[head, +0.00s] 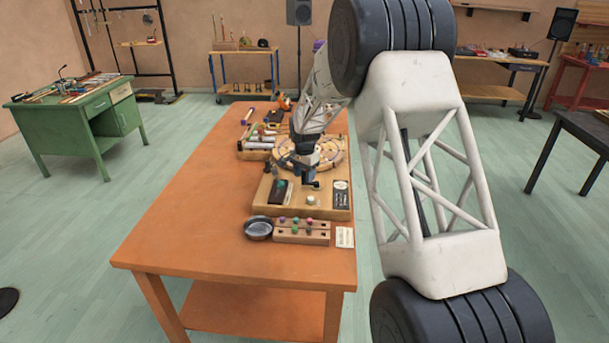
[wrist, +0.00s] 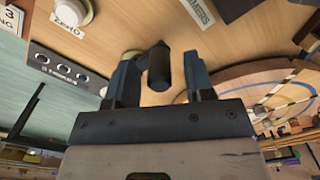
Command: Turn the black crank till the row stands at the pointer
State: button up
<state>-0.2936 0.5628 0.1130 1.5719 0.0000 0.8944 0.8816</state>
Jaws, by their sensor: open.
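The black crank (wrist: 163,70) shows in the wrist view as a short dark cylindrical handle on a dark arm, over a wooden board. My gripper (wrist: 160,60) is open, with one finger on each side of the handle. I cannot tell whether either finger touches it. The round wooden disc (wrist: 275,88), with a blue ring line, lies to the right in the wrist view. In the head view my gripper (head: 300,175) is low over the board, in front of the disc (head: 335,152). I cannot make out the pointer or which row stands at it.
A white knob (wrist: 75,12) beside a "ZERO" label and a black panel with round holes (wrist: 68,75) sit on the board. In the head view, a dark bowl (head: 258,228) and a wooden block with coloured pegs (head: 302,236) stand nearer. The orange table's (head: 210,235) near left is clear.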

jog(key=shift+f, duration=0.15)
grip_shut()
